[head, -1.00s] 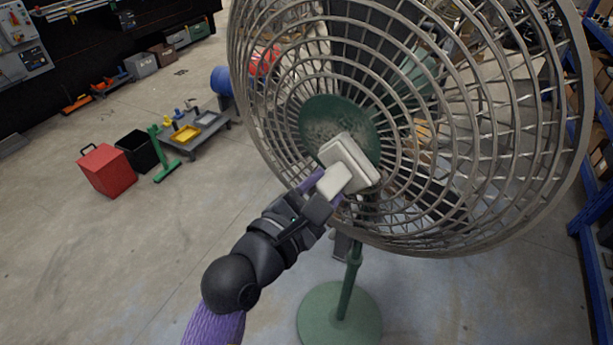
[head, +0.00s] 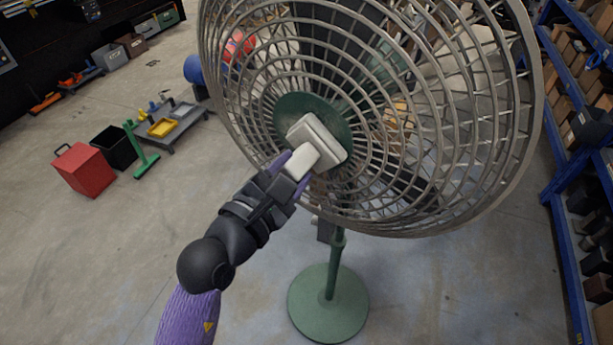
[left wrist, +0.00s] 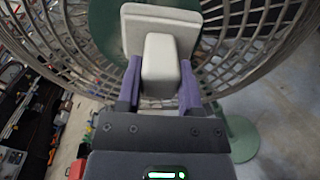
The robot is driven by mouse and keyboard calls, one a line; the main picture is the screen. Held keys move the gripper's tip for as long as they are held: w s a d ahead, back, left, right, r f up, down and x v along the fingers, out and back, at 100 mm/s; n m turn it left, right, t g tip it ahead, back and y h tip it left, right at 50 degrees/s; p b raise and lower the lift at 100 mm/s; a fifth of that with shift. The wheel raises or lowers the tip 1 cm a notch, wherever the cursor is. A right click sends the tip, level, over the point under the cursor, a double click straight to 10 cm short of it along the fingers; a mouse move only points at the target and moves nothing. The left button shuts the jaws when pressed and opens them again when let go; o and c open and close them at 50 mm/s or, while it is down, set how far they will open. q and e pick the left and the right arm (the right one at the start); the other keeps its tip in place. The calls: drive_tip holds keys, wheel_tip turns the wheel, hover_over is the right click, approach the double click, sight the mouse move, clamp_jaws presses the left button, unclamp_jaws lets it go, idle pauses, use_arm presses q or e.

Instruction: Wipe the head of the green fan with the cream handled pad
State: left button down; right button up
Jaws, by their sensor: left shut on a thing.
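The green fan stands in front of me on a round green base (head: 328,304). Its large wire-cage head (head: 400,180) has a green hub disc (head: 287,112) at the centre. My left gripper (head: 297,165) is shut on the handle (head: 297,163) of the cream pad (head: 322,135). The pad lies in front of the hub's lower right part and seems to be at the cage; exact contact cannot be told. The left wrist view shows the purple fingers (left wrist: 160,85) on both sides of the cream handle (left wrist: 160,62). My right gripper is not in view.
A red box (head: 84,169), a black bin (head: 116,147) and a green stand (head: 142,150) are on the floor at left. A low grey cart (head: 180,128) holds yellow trays. Blue shelving (head: 565,240) stands at right. The floor around the base is clear.

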use_arm(q)
drive_tip(key=shift+w+a+b, duration=0.25)
drive_tip(key=shift+w+a, duration=0.25)
drive_tip(key=shift+a, duration=0.3)
drive_tip(key=shift+w+a+b, duration=0.25)
drive_tip(key=shift+w+a, duration=0.2)
drive_tip(key=shift+a, duration=0.35)
drive_tip(key=w+a+r, duration=0.2)
drive_tip(key=a+r, duration=0.1)
drive_tip(key=a, duration=0.1)
drive_tip(key=s+d+p, duration=0.1)
drive_tip(key=d, duration=0.1)
drive_tip(key=s+d+p, duration=0.1)
drive_tip(key=d+p, duration=0.1)
drive_tip(key=s+d+p, duration=0.1)
drive_tip(key=d+p, duration=0.1)
drive_tip(key=shift+s+d+f, duration=0.3)
drive_tip(key=shift+d, duration=0.1)
drive_tip(key=shift+s+d+f, duration=0.1)
drive_tip(key=shift+s+d, duration=0.05)
drive_tip(key=shift+d, duration=0.05)
drive_tip(key=shift+s+d+p, duration=0.25)
drive_tip(key=shift+d+p, duration=0.15)
drive_tip(key=shift+d, duration=0.1)
drive_tip(key=shift+s+d+p, duration=0.25)
drive_tip(key=shift+s+d, duration=0.15)
drive_tip(key=shift+d, duration=0.2)
drive_tip(key=shift+s+d+p, duration=0.2)
drive_tip(key=shift+s+d, duration=0.15)
drive_tip(key=shift+d, duration=0.25)
